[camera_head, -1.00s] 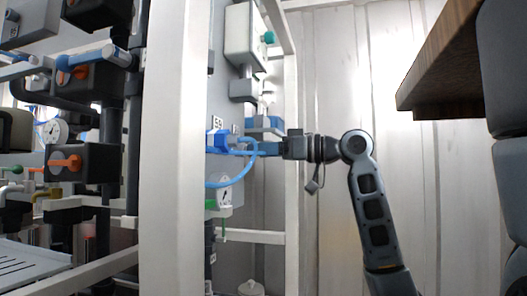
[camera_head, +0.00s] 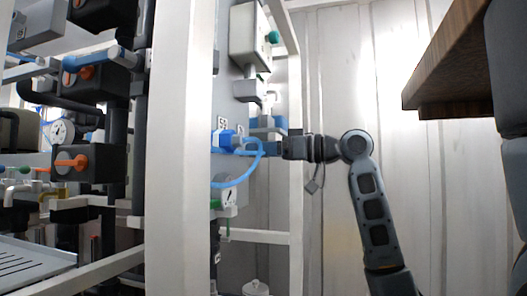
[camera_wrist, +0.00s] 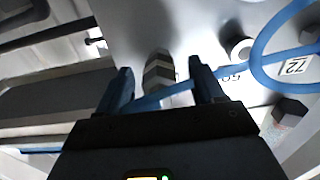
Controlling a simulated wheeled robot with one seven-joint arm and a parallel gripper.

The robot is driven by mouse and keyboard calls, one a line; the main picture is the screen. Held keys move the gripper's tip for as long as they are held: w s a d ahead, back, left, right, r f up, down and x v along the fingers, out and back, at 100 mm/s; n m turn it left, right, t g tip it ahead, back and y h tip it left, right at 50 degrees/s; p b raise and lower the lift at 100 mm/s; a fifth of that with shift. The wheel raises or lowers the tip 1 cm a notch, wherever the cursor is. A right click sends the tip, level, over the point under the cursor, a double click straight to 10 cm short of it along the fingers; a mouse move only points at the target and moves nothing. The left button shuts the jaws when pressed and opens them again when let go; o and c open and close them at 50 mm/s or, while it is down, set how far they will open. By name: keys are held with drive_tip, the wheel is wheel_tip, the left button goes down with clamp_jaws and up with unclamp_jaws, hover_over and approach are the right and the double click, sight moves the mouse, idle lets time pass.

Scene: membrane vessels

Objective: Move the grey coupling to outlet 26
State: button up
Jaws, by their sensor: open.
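In the wrist view, my gripper (camera_wrist: 162,88) is open, with one dark blue finger on each side of a ribbed grey-beige fitting (camera_wrist: 158,70) on the panel. The fingers look apart from the fitting. I cannot tell whether this is the grey coupling or an outlet. A blue hose (camera_wrist: 272,60) crosses between the fingers and loops off to the right. In the head view, my gripper (camera_head: 270,148) points left at the panel, beside the blue hose (camera_head: 262,160). Outlet 26 cannot be made out; one label (camera_wrist: 295,66) seems to read 27, upside down.
A round white-and-dark fitting (camera_wrist: 238,48) and a brownish hexagonal fitting (camera_wrist: 290,112) stick out right of my fingers.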

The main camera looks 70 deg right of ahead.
drive_tip(key=shift+s, duration=0.15)
drive_tip(key=s+b, duration=0.2)
drive_tip(key=s, duration=0.5)
drive_tip(key=shift+s+d, duration=0.25)
drive_tip(key=shift+d, duration=0.05)
idle(0.3)
